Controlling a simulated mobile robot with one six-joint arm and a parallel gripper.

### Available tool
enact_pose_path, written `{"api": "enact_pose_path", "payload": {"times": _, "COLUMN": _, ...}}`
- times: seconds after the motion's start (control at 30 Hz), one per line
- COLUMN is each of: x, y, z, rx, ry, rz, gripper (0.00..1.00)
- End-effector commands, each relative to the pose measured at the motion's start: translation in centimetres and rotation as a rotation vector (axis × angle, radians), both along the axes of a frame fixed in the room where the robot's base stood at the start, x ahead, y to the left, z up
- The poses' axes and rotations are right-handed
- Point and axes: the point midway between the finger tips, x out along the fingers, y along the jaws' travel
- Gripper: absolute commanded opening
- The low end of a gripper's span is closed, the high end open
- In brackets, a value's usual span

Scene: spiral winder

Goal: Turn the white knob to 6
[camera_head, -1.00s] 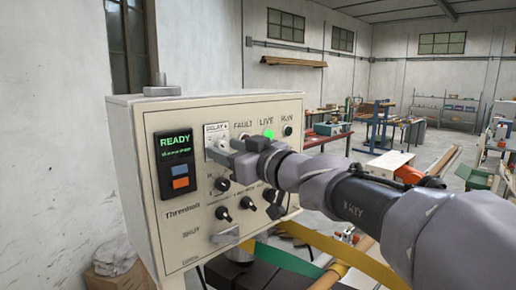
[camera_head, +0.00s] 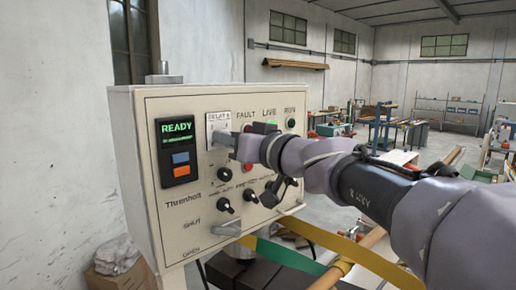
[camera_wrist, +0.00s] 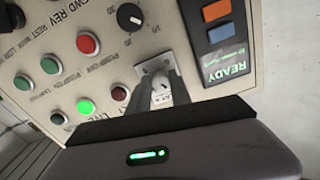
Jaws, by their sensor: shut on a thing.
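The white knob (camera_wrist: 161,97) sits on a pale label plate (camera_wrist: 151,67) on the control panel. My gripper (camera_wrist: 160,88) is shut on it, one finger on each side. In the head view my gripper (camera_head: 230,141) reaches the panel from the right, just below the top of the plate (camera_head: 218,122). The fingers hide the knob there. The plate's print is too small and partly covered, so I cannot tell which number the knob points to.
The cream control panel (camera_head: 150,130) has a READY display (camera_head: 178,128) left of the knob, and lamps and buttons to its right. Black knobs, including one (camera_head: 224,207), lie below. A yellow belt (camera_head: 340,245) runs below right. The wall side is clear.

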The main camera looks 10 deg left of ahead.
Motion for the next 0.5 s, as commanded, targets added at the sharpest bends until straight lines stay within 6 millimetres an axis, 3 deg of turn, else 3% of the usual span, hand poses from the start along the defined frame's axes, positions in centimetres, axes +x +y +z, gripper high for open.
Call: {"api": "enact_pose_path", "payload": {"times": 0.5, "x": -0.06, "y": 0.06, "z": -0.18, "rx": 0.323, "ry": 0.361, "rz": 0.001, "gripper": 0.0}}
